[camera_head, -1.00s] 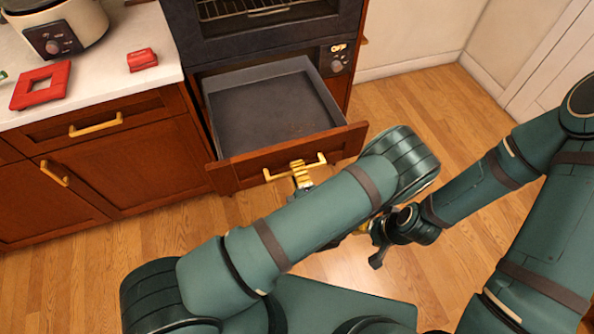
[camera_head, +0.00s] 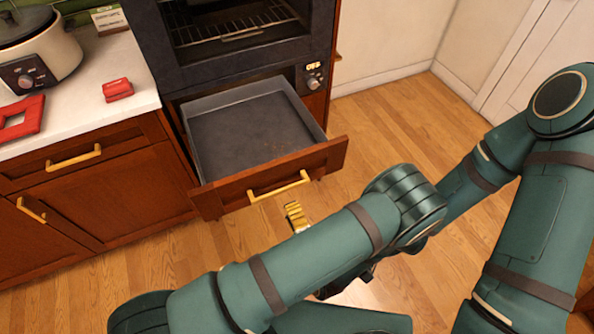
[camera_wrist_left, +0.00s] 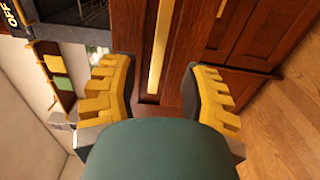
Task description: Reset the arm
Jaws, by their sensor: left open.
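My left gripper (camera_head: 297,218) is just in front of and below the yellow handle (camera_head: 280,187) of the pulled-out drawer (camera_head: 255,128), apart from it. In the left wrist view the left gripper (camera_wrist_left: 160,92) shows two yellow ridged fingers spread apart with nothing between them. The handle (camera_wrist_left: 159,45) stands beyond the fingertips. The drawer is open under the oven and looks empty. My left arm crosses the lower middle of the head view. My right arm comes in from the right, and its gripper is hidden behind the left arm.
The oven (camera_head: 235,30) stands above the drawer. The white counter (camera_head: 75,100) at the left bears a cooker (camera_head: 42,62), a red block (camera_head: 118,90) and a red square frame (camera_head: 20,118). Wooden cabinets (camera_head: 110,200) stand below. The floor (camera_head: 400,120) right of the drawer is clear.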

